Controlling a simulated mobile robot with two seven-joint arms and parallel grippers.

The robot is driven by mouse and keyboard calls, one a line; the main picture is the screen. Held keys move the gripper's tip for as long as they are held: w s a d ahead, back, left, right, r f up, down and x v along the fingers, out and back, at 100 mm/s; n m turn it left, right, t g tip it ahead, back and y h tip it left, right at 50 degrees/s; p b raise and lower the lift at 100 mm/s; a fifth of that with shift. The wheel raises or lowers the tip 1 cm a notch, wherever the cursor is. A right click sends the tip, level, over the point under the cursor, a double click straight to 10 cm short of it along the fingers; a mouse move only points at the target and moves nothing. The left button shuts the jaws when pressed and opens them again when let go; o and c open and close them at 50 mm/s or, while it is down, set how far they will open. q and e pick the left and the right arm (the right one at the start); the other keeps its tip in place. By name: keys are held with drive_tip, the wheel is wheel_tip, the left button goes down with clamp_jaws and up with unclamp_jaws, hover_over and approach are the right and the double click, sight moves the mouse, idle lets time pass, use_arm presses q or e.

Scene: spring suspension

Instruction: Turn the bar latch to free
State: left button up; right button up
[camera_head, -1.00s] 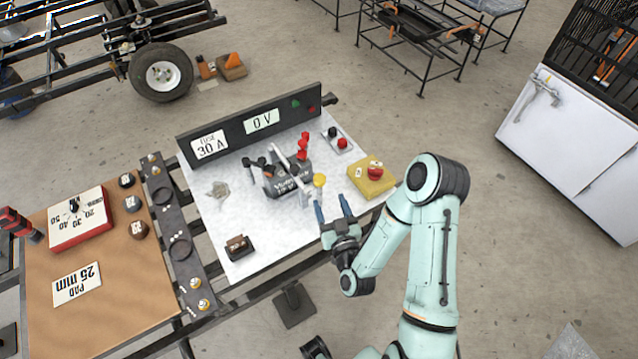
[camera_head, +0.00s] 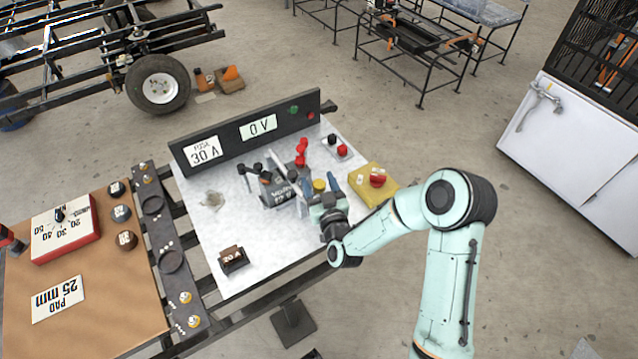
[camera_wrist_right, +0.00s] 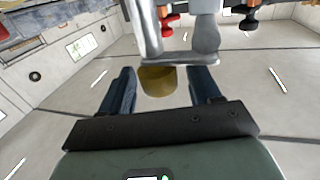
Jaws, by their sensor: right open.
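In the right wrist view the metal bar (camera_wrist_right: 180,62) stands just ahead of my fingers. A yellow cylindrical knob (camera_wrist_right: 158,82) is at its end; it also shows in the head view (camera_head: 319,186). My right gripper (camera_head: 320,190) is open, with one blue finger on each side of the knob. Gaps show between knob and fingers in the right wrist view (camera_wrist_right: 163,84). My left gripper is not in view.
A yellow box with a red button (camera_head: 376,178) stands just right of my right gripper. A panel reading 0 V (camera_head: 258,127) runs along the back. A brown 20 A block (camera_head: 232,260) lies at the front left. Red and black terminals (camera_head: 336,145) stand behind.

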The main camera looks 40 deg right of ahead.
drive_tip(key=c, duration=1)
